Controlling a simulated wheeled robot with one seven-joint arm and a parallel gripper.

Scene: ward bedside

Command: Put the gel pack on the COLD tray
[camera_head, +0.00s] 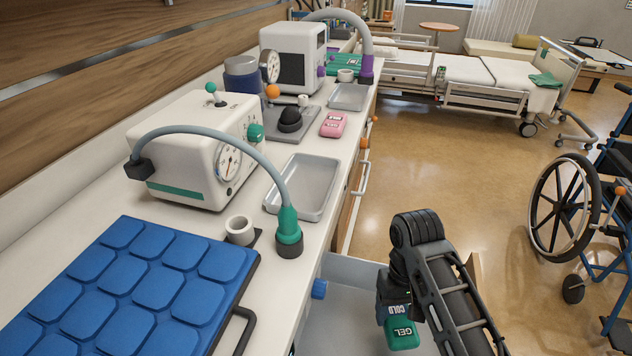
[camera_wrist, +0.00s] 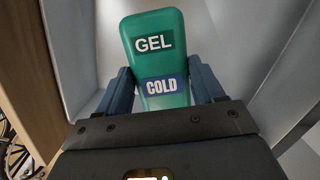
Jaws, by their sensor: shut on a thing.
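The green gel pack (camera_head: 402,335), with white GEL and blue COLD labels, is held in my gripper (camera_head: 394,302) over the open drawer. In the wrist view the gel pack (camera_wrist: 160,62) sits between the two fingers of my gripper (camera_wrist: 162,88), which are shut on its sides. Its lower end is hidden by the gripper body. Two empty grey trays are on the counter: a nearer tray (camera_head: 304,188) beside the green-striped machine, and a farther tray (camera_head: 349,97) beside the purple-knobbed machine. I can read no COLD label on either tray.
The open drawer (camera_head: 345,272) juts from the counter below my gripper. A hose with a green end (camera_head: 288,230) stands by the near tray, beside a white cup (camera_head: 239,230). A pink pack (camera_head: 333,124) lies between the trays. A blue padded mat (camera_head: 135,285) fills the near counter.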

